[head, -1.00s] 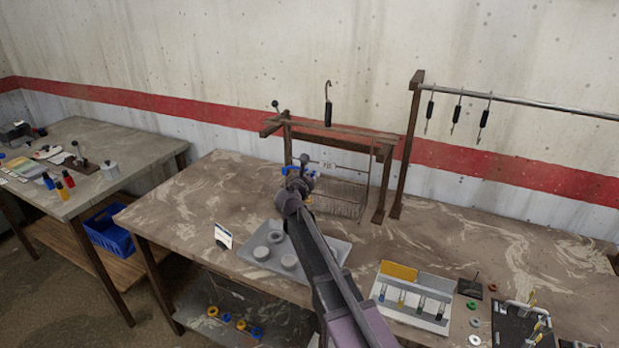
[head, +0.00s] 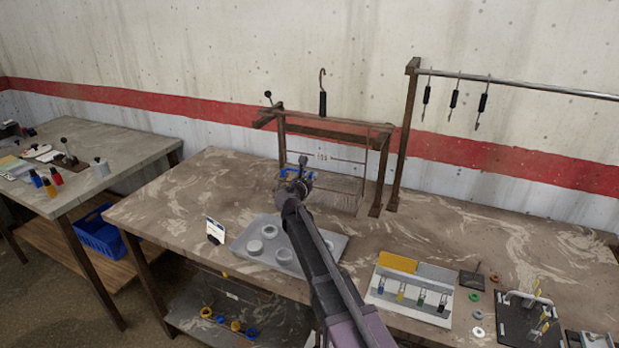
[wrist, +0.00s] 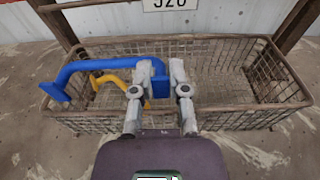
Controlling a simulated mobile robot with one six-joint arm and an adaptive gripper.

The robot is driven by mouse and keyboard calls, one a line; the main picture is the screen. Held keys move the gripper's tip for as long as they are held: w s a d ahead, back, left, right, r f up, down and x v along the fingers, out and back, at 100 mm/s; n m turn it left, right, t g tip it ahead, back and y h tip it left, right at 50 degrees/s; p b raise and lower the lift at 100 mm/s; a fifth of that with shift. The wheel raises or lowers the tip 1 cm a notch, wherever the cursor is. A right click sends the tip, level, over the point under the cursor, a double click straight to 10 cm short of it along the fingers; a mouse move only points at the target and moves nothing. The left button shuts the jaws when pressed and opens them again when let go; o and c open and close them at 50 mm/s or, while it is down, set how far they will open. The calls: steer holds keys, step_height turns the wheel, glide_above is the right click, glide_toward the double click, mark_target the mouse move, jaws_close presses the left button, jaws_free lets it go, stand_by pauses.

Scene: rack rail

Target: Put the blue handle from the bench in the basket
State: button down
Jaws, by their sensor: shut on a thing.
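The blue handle (wrist: 95,66) is a bent bar in the wrist view, and its right end is between the fingertips of my gripper (wrist: 160,76). My gripper is shut on it. The handle lies across the left part of the wire basket (wrist: 225,119), with its flat left end at or beyond the basket's left rim. I cannot tell whether it touches the rim. In the head view the blue handle (head: 287,173) shows just left of my gripper (head: 304,168), in front of the basket (head: 345,188), which my arm partly hides.
A yellow handle (wrist: 112,78) shows below the blue one, within the basket's outline. A wooden frame (head: 385,165) stands around the basket, with a number plate (wrist: 168,4) behind. A grey tray (head: 325,240) with round pieces is nearer.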

steer(key=shift+f+b, duration=0.65)
steer(key=shift+f, duration=0.25)
steer(key=c, duration=0.5)
jaws_free()
steer(key=shift+c, duration=0.2)
steer(key=shift+r, duration=0.1)
